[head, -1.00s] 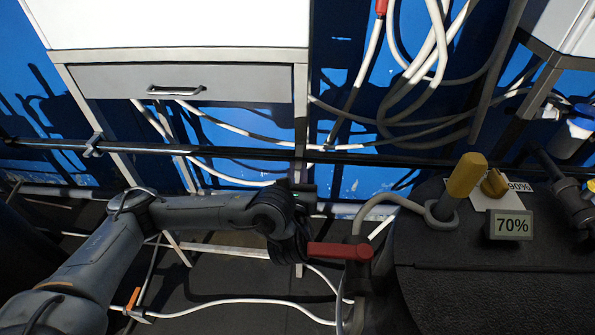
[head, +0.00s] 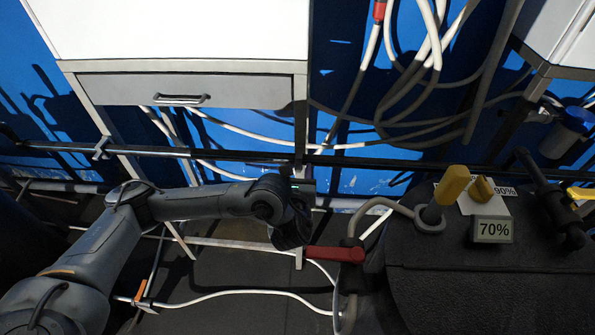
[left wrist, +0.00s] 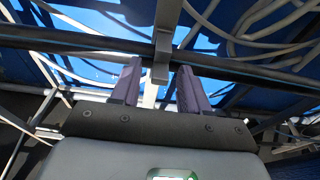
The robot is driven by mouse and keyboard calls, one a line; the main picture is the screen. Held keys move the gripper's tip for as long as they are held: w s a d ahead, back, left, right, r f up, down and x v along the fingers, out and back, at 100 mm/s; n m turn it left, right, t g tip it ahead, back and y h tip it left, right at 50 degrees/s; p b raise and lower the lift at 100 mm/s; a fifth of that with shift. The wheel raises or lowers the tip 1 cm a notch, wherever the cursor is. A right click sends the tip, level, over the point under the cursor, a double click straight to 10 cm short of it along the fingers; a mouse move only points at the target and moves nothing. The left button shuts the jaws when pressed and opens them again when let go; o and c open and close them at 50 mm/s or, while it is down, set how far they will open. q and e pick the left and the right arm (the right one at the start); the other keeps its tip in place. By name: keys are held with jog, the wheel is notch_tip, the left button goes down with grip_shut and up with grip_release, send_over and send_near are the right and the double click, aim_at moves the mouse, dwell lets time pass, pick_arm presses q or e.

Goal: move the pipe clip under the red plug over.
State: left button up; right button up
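A grey pipe clip (head: 102,148) sits on the dark horizontal pipe (head: 230,155) at the left of the head view. The red plug (head: 380,10) is on a white cable at the top edge. In the left wrist view, a grey clip-like piece (left wrist: 161,62) hangs at the pipe (left wrist: 90,42), in line with a cabinet leg. My left gripper (left wrist: 160,82) is open, its two dark fingers on either side of that piece, with visible gaps. In the head view my left gripper (head: 290,212) is just below the pipe, its fingertips hidden. My right gripper is not in view.
A white cabinet with a drawer (head: 185,90) stands above the pipe. Grey cables (head: 430,70) hang at upper right. A red handle (head: 335,254) is close below my left gripper.

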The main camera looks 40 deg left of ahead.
pick_arm(q)
jog(key=shift+s+d, duration=0.1)
jog(key=shift+s, duration=0.05)
jog(key=p+v, duration=0.3)
jog(key=v, duration=0.4)
jog(key=shift+p, duration=0.35)
jog(key=shift+s+d, duration=0.1)
